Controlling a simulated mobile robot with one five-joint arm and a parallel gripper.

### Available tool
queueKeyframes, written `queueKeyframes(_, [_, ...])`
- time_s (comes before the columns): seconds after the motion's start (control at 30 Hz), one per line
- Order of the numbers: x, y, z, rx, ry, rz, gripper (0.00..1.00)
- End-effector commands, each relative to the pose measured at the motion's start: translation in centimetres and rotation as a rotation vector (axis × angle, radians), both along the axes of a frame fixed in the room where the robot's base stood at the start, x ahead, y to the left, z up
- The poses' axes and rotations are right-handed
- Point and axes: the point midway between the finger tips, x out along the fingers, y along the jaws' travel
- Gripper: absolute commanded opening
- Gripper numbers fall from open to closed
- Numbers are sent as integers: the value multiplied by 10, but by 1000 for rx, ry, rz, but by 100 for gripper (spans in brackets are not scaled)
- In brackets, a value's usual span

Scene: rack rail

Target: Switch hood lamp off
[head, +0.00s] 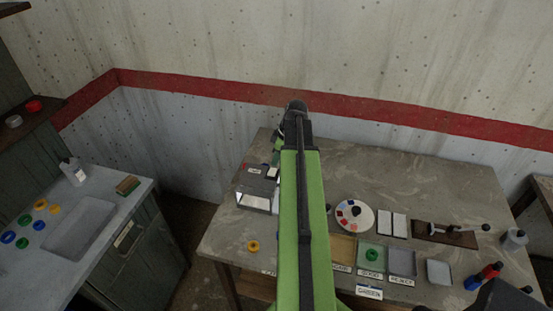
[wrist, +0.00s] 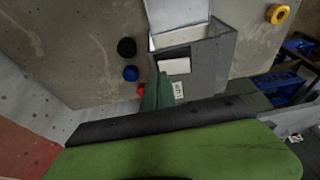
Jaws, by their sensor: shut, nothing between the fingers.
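The grey hood (head: 243,183) is a small box on the left part of the workbench. Its front opening looks bright inside in the head view. The wrist view shows the hood (wrist: 214,55) from above, with a bright panel at its front. A pale switch (wrist: 175,66) sits in a dark recess on the hood, with a small white label (wrist: 179,90) beside it. My gripper (wrist: 162,76) is shut and empty, its green fingertips close beside the switch; contact cannot be told. In the head view my gripper (head: 276,163) is partly hidden by my arm.
Black (wrist: 126,47), blue (wrist: 131,73) and red round caps stand near the hood. A yellow ring (head: 253,246) lies in front of it. A palette (head: 354,215) and several trays are right of my arm. A sink counter (head: 130,200) stands left.

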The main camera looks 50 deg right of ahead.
Motion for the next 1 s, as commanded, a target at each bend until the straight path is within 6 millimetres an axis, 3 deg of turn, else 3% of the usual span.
queueKeyframes(0.27, [3,-1,21,0,0,3,0])
queueKeyframes(0.43, [5,-6,56,0,0,4,0])
queueKeyframes(0.8, [-10,-29,130,0,0,3,0])
queueKeyframes(1.0, [-13,-33,135,0,0,3,0])
